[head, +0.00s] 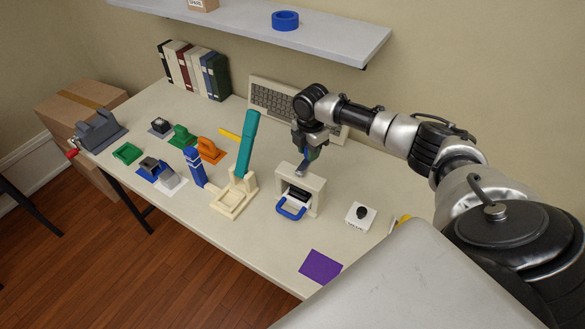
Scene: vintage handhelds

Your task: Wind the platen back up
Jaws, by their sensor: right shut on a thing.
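A cream press frame (314,183) stands near the front of the table, right of the middle. A dark block (298,194), which looks like the platen, sits low inside its opening. A blue U-shaped handle (291,212) sticks out at its front. A small grey metal part (301,169), which looks like the winding handle, is on top of the frame. My right gripper (307,158) points down above the frame and is shut on this grey part; its fingers partly hide it. My left gripper is not in view.
A cream stand with a tall teal lever (246,143) rises just left of the press. A white block with a black knob (361,214) stands to its right, and a purple sheet (321,266) lies in front.

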